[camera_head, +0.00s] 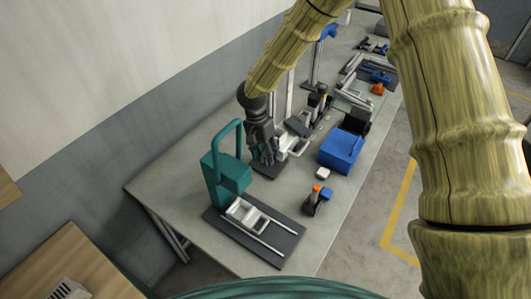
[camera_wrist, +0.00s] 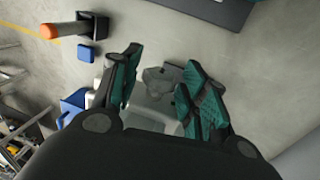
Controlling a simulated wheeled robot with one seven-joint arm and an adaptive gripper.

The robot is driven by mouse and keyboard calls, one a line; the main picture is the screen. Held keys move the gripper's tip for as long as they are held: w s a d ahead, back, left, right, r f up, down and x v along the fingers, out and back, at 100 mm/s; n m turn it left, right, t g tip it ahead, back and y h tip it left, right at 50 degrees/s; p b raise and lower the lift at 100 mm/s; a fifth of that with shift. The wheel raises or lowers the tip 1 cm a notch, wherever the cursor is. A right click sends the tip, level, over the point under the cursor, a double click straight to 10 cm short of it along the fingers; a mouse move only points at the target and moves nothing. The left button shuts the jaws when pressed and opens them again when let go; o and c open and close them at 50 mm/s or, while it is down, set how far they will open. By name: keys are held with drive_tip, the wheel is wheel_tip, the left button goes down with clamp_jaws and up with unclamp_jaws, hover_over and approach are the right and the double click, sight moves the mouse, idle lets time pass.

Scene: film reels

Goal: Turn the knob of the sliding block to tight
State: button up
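My gripper (camera_head: 265,158) is over the table, just behind the green stand, and points down. In the wrist view my gripper (camera_wrist: 158,85) has its two green-padded fingers spread apart. A grey lobed piece (camera_wrist: 162,78) shows between and beyond the fingertips; it may be the knob, but I cannot tell for sure. A pale block-like part (camera_wrist: 150,106) lies behind it, partly hidden by my gripper. In the head view a light grey metal part (camera_head: 290,143) shows to the right of the gripper. The knob itself is hidden there, and contact cannot be told.
The green stand (camera_head: 233,174) with a dark railed base (camera_head: 275,244) is at the front. An orange-topped dark holder (camera_head: 312,202), a small white block (camera_head: 323,173) and a blue box (camera_head: 341,149) lie to the right. More fixtures stand farther back. The table's front left is clear.

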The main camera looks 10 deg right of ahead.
drive_tip(key=c, duration=0.6)
